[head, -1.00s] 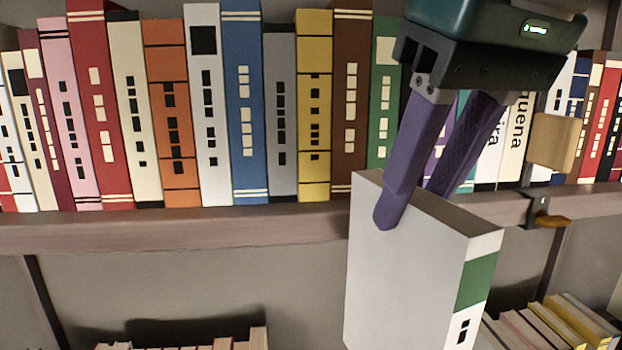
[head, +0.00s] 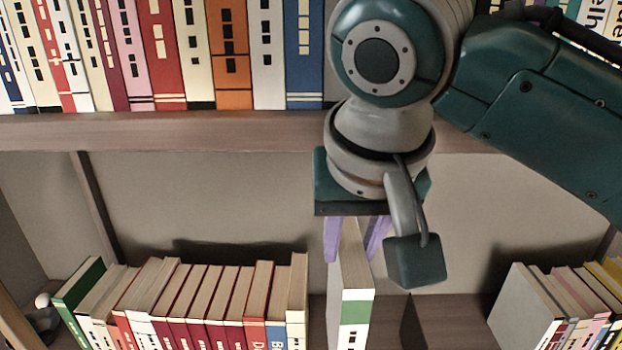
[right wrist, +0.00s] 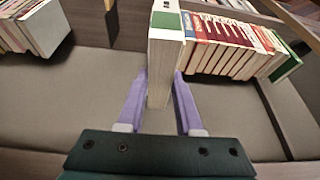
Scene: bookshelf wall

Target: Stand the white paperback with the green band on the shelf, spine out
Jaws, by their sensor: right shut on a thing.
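The white paperback with the green band (head: 352,300) is upright at the lower shelf, its spine with the green band facing out toward me in the head view. My right gripper (head: 354,240) is above it, its purple fingers on either side of the book's top part. In the right wrist view the book (right wrist: 165,60) stands between the two purple fingers (right wrist: 160,92), which are shut on it. The lower shelf board (head: 420,318) shows to its right; whether the book's bottom edge touches the board is out of sight. My left gripper is not in view.
A row of books (head: 200,300) stands left of the held book, with a narrow gap between. Another group (head: 530,310) stands at the right, beyond bare shelf. The upper shelf edge (head: 180,132) runs above, close behind my right arm.

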